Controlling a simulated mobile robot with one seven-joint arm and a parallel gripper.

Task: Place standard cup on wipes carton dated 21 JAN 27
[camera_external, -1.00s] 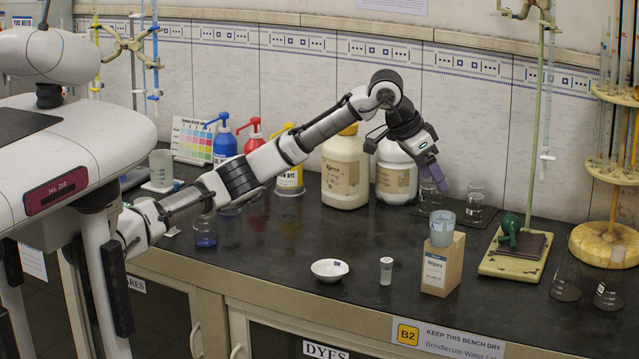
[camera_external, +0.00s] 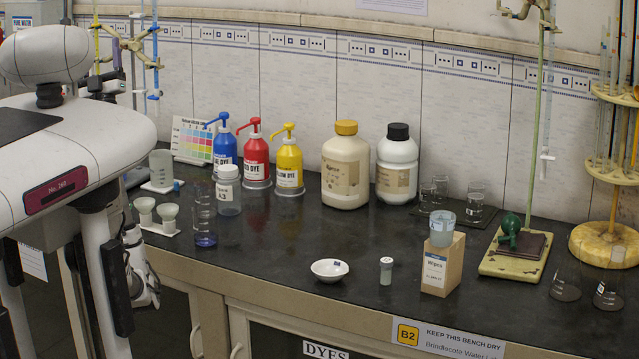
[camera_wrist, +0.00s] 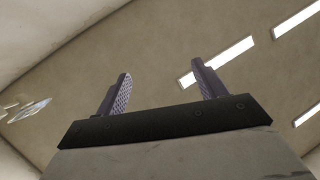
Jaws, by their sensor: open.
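A frosted, pale grey-blue cup (camera_external: 442,228) with a small label stands upright on top of a tan wipes carton (camera_external: 452,268) near the bench's front edge, right of centre. The carton's white label reads Wipes; its date line is too small to read. My gripper (camera_wrist: 163,88) shows in the wrist view with its two purple fingers apart and nothing between them. It faces the ceiling, away from the cup and carton. In the external view my arm is folded back at the left, clear of them.
A white bowl (camera_external: 329,271) and a small capped vial (camera_external: 386,271) stand left of the carton. A green bulb on a stand base (camera_external: 513,262) is to its right. Dye bottles (camera_external: 289,165) and two large jars (camera_external: 346,170) line the wall. The bench's middle is clear.

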